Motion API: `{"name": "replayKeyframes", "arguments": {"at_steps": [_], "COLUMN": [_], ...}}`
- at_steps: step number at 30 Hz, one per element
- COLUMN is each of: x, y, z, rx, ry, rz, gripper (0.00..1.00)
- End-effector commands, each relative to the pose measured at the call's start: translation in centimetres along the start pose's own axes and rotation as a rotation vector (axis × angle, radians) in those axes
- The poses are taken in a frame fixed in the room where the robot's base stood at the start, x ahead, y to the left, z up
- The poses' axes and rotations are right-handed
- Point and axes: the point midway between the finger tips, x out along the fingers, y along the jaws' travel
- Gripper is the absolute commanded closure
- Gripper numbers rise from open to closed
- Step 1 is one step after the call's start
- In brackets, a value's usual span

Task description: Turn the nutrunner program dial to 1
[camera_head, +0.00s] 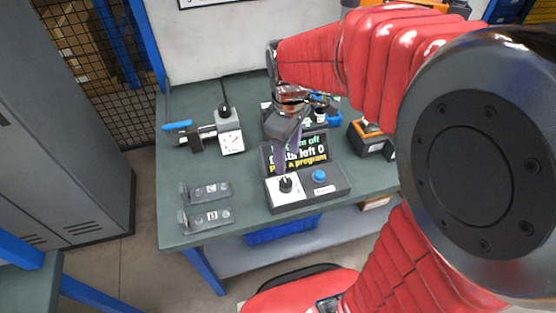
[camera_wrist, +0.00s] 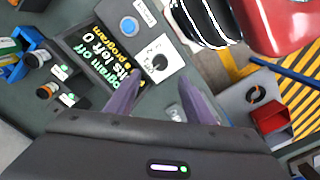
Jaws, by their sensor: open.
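The nutrunner program dial is a black knob (camera_head: 286,184) on a white plate at the left of a dark control box (camera_head: 318,194). In the wrist view the dial (camera_wrist: 159,61) lies just beyond my fingertips; its small numbers and exact pointer setting are too small to read. A blue button (camera_head: 320,176) sits beside it, and a display (camera_head: 294,153) behind shows "left 0" and "program". My gripper (camera_head: 281,167) points down above the box. Its purple fingers (camera_wrist: 160,82) are apart, with nothing between them, and the dial appears free of them.
Two grey brackets (camera_head: 208,192) lie left of the box on the green bench (camera_head: 180,170). A gauge box (camera_head: 230,132) with a blue-handled tool stands at the back left. A black-and-orange item (camera_head: 371,138) stands right. My red arm covers the right side.

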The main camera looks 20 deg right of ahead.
Motion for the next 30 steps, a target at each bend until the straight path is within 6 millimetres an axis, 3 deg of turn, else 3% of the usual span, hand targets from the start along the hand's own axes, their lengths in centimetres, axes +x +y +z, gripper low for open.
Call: {"name": "replayKeyframes", "arguments": {"at_steps": [18, 24, 30], "x": [9.4, 10.8, 11.0], "y": [-0.1, -0.1, -0.1], "z": [0.0, 0.0, 0.0], "rx": [-0.001, -0.001, -0.001], "ry": [-0.002, -0.001, 0.0], "rz": [-0.002, -0.001, 0.0], "gripper": [0.52, 0.52, 0.52]}}
